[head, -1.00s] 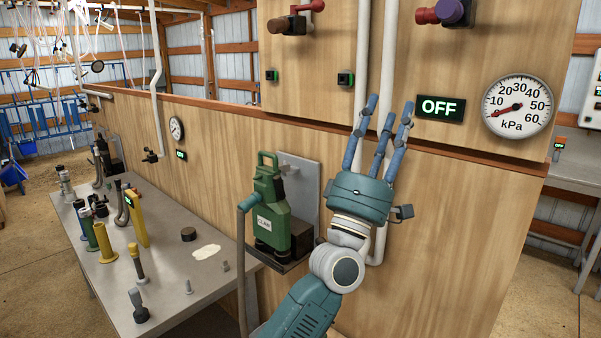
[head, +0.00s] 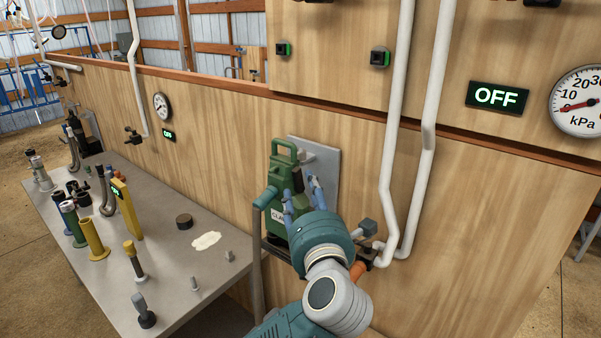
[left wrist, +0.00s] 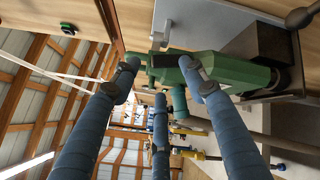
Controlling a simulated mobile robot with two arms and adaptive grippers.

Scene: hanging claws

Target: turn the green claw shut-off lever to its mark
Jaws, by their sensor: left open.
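The green claw unit (head: 281,160), with a top handle and a white label, hangs on a grey plate on the wooden wall in the head view. A short teal-green stub (head: 266,197) sticks out at its left, above a grey hose. I cannot clearly tell its shut-off lever or mark. My left gripper (head: 302,198) is open, its blue fingers in front of the claw and hiding part of its right side. In the left wrist view the green body (left wrist: 232,72) lies just beyond the spread fingers (left wrist: 160,72); contact cannot be told. My right gripper is not in view.
A valve with an orange handle (head: 357,270) is close to the right of my wrist, below white pipes (head: 391,150). A lit OFF sign (head: 497,97) and a kPa gauge (head: 582,100) are upper right. The grey table (head: 165,265) at left holds several small parts.

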